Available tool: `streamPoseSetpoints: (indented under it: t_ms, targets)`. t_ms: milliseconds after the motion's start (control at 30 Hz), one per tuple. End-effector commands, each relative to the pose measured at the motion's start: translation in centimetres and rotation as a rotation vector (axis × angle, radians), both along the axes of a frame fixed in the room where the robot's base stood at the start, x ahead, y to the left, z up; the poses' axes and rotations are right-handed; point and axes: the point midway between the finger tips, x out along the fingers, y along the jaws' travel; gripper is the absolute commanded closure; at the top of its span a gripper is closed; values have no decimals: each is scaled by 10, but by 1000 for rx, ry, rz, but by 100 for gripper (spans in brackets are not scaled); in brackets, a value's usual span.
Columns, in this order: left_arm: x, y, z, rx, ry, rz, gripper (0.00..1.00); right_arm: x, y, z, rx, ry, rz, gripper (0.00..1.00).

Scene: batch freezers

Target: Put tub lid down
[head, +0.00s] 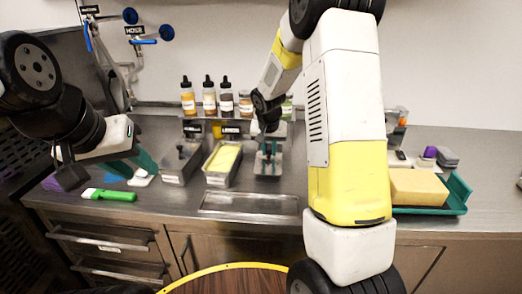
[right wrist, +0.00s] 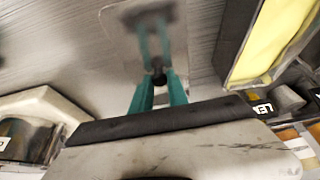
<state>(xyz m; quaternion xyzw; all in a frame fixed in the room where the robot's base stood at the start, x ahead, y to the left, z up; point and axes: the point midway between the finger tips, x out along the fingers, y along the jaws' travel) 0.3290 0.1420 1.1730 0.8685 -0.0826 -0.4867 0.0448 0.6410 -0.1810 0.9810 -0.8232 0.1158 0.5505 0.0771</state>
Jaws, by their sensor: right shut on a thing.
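My right gripper (head: 268,150) is behind the front tubs' line, right of the tub with yellow contents (head: 222,165). In the right wrist view its teal fingers (right wrist: 158,85) are shut on the dark knob (right wrist: 158,76) of a shiny metal tub lid (right wrist: 118,45), which mirrors the fingers. The lid also shows small and grey under the gripper in the head view (head: 267,169); whether it touches the surface below cannot be told. My left gripper (head: 145,165) is at the left above the counter, its finger gap unclear.
A dark tub (head: 182,163) stands left of the yellow-filled one. A shallow metal pan (head: 250,204) lies at the counter's front. Bottles (head: 208,100) stand behind. A green-handled tool (head: 108,195) lies left; a teal tray (head: 460,192) with a yellow block (head: 418,187) lies right.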

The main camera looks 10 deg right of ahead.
Motion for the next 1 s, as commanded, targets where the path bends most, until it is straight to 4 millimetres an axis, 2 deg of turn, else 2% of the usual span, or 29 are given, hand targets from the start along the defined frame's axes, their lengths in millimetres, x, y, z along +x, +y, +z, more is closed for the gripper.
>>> streamPoseSetpoints:
  t_ms: [200,433,800,833,933,1000]
  targets:
    - [0,0,0,0,0,0,64,14,-8,-2,1,0,-3,100]
    - [0,0,0,0,0,0,64,13,-7,-35,0,2,0,100]
    - [0,0,0,0,0,0,64,13,-7,-39,0,0,0,100]
    - [0,0,0,0,0,0,64,13,-7,-40,1,-1,-1,78]
    - [0,0,0,0,0,0,64,13,-7,-39,1,-1,-1,59]
    - [0,0,0,0,0,0,64,13,-7,-39,1,-1,-1,58]
